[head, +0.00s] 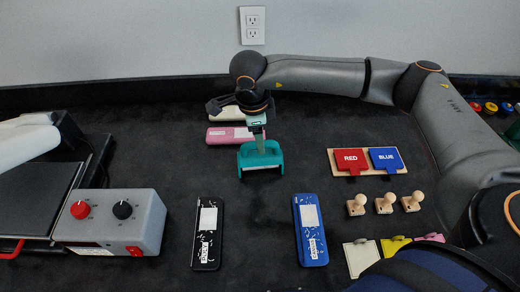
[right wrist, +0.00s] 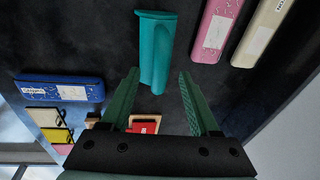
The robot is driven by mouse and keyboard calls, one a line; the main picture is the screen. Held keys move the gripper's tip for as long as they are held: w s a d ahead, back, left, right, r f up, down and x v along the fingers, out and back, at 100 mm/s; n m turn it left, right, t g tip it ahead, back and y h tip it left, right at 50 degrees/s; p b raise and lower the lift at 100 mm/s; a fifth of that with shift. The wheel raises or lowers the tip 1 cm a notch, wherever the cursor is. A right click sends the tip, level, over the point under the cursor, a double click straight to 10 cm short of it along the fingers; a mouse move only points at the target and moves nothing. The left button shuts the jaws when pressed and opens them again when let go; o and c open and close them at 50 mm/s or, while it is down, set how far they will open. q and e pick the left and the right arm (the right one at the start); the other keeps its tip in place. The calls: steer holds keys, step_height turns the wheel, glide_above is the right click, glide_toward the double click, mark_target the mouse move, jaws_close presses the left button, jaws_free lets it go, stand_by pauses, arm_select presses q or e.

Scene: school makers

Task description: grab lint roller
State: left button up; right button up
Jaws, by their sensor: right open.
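The teal piece that looks to be the lint roller (head: 260,160) lies on the dark table near the middle in the head view. In the right wrist view it shows as a long teal bar (right wrist: 156,45) ahead of the fingers. My right gripper (head: 258,138) is just above and behind it in the head view. In the right wrist view the right gripper (right wrist: 158,74) is open, with a finger to each side of the bar's near end. Nothing is held between the fingers. My left gripper is not in view.
Pink (head: 230,135) and cream (head: 227,113) cases lie behind. A black case (head: 207,235) and a blue case (head: 310,230) lie in front. A red-and-blue ink pad tray (head: 337,160) and wooden stamps (head: 384,204) are right. A grey control box (head: 110,218) stands left.

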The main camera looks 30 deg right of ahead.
steer(key=shift+w+f, duration=0.1)
steer(key=shift+f, duration=0.8)
steer(key=shift+c, duration=0.2)
jaws_close()
stand_by(0.5)
